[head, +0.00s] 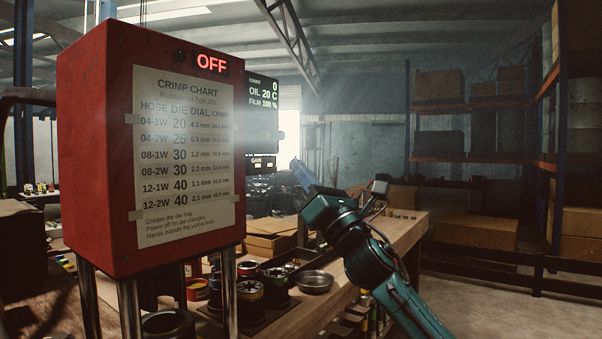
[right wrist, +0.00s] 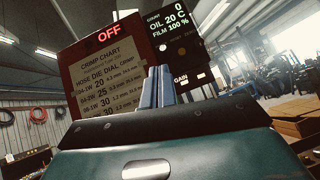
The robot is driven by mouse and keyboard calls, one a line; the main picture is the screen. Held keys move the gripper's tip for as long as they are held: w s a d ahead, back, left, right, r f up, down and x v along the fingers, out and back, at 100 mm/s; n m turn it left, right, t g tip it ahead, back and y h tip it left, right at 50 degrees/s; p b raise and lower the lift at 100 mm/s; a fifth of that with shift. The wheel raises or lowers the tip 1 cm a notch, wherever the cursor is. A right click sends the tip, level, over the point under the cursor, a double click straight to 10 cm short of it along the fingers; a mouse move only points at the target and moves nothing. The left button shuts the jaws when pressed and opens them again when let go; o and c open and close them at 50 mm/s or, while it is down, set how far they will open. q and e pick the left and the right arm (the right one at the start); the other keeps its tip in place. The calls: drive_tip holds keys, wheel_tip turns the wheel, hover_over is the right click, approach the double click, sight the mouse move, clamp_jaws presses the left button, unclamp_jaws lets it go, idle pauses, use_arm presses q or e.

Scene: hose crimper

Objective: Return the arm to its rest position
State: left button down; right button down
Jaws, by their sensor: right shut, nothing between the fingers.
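My right arm comes in from the lower right in the head view. Its blue gripper (head: 303,174) is raised above the bench, to the right of the red crimper housing, and is shut and empty. In the right wrist view the two fingers (right wrist: 157,88) stand together with nothing between them. The red crimper (head: 85,150) carries a taped crimp chart (head: 185,160) and a lit red OFF sign (head: 212,63). My left gripper is not in view.
A dark display panel (head: 262,115) reads oil 20 C and film 100 %. Below, the wooden bench (head: 405,232) holds a metal bowl (head: 314,281), several round dies (head: 249,290) and wooden boxes (head: 270,238). Shelving with cartons (head: 440,84) stands at the right; open floor (head: 500,300) lies before it.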

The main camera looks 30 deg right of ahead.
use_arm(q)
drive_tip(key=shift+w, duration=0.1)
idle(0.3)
use_arm(e)
drive_tip(key=a+f+m+g+h+p, duration=0.1)
drive_tip(key=a+f+m+g, duration=0.3)
drive_tip(key=f, duration=0.7)
drive_tip(key=a+f+m+g+h+p, duration=0.1)
drive_tip(key=a+f+m, duration=0.1)
drive_tip(key=f+m, duration=0.75)
drive_tip(key=a+f+m+g+p, duration=0.1)
drive_tip(key=a+f+m+g, duration=0.2)
drive_tip(key=f, duration=1.1)
use_arm(q)
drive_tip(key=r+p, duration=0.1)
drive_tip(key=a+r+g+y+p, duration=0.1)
drive_tip(key=p, duration=0.1)
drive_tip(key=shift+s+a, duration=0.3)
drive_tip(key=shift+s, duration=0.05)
use_arm(e)
drive_tip(key=s+a+f+m+g, duration=0.3)
drive_tip(key=s+f+m, duration=0.5)
drive_tip(key=s+f, duration=0.3)
drive_tip(key=s+a+f+m+g, duration=0.4)
drive_tip(key=s+a+f+m, duration=0.2)
drive_tip(key=s, duration=0.8)
wheel_tip(320, 180, down, 5)
drive_tip(key=shift+a+r+m+h, duration=0.2)
drive_tip(key=shift+m+h, duration=0.1)
drive_tip(key=shift+m, duration=0.65)
